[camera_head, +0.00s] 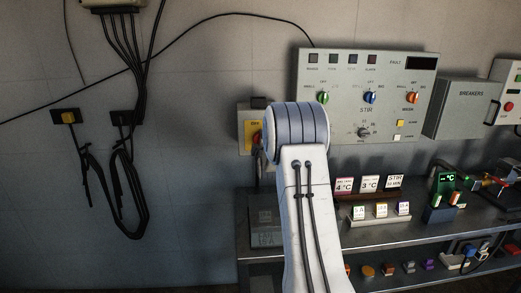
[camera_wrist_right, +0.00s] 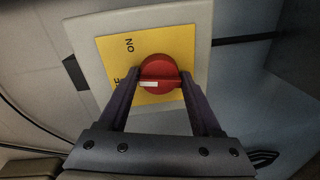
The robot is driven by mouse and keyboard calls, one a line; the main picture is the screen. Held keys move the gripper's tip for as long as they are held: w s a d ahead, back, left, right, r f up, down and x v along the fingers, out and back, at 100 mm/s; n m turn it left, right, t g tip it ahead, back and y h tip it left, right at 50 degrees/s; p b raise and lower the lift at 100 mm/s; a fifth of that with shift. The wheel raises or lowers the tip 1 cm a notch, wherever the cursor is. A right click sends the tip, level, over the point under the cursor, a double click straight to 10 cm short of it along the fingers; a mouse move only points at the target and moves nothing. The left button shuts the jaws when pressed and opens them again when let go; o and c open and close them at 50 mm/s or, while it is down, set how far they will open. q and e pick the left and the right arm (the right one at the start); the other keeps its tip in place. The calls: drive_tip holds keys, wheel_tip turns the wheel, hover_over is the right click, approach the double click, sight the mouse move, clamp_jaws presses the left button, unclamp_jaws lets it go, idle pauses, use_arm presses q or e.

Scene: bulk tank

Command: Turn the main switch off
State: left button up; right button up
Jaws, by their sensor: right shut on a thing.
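The main switch has a red round knob (camera_wrist_right: 160,68) on a yellow plate (camera_wrist_right: 112,52), set on a pale box (camera_wrist_right: 82,28). The white mark on the knob points left in the right wrist view, toward a word mostly hidden by a finger; "ON" stands above it. My right gripper (camera_wrist_right: 160,80) has one finger on each side of the knob and is shut on it. My left gripper is not in view.
A control panel (camera_head: 340,120) with several coloured knobs is right of my arm, with a breakers box (camera_head: 463,108) beside it. A metal bench (camera_head: 390,232) below carries small signs and a green display. Cables hang on the left wall (camera_head: 140,190).

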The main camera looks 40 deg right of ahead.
drive_tip(key=shift+r+n+b, duration=0.25)
drive_tip(key=shift+n+b, duration=0.4)
drive_tip(key=shift+n, duration=0.35)
drive_tip(key=shift+r, duration=0.1)
drive_tip(key=o, duration=1.3)
drive_tip(key=shift+w, duration=0.1)
drive_tip(key=shift+f, duration=0.2)
drive_tip(key=b+v, duration=0.1)
drive_tip(key=v, duration=0.9)
drive_tip(key=shift+a+r+b, duration=0.1)
drive_tip(key=shift+a+b, duration=0.15)
drive_tip(key=shift+b, duration=0.1)
